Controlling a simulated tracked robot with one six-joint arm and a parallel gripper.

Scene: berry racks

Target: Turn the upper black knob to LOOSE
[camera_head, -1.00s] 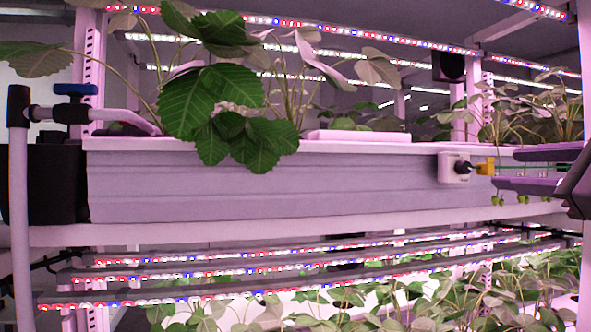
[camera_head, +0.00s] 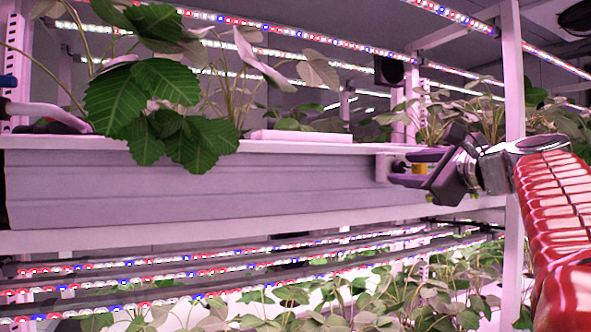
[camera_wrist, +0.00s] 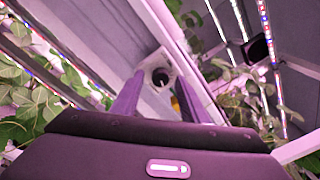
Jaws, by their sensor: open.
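The black knob (camera_head: 398,165) sits on a white box on the front of the long pale trough (camera_head: 190,190). In the wrist view the knob (camera_wrist: 161,77) is a dark round shape on the white box (camera_wrist: 172,64), with a light mark on it. My gripper (camera_head: 391,167) is open, with one finger above and one below the knob in the head view. In the wrist view my gripper (camera_wrist: 160,84) has its fingers on either side of the knob. Whether they touch it I cannot tell. The knob's labels are not readable.
A yellow part (camera_head: 420,168) is beside the knob, partly behind my fingers. Strawberry leaves (camera_head: 165,100) hang over the trough at left. A white upright post (camera_head: 514,90) stands behind my arm. Light strips (camera_head: 200,270) run below the trough.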

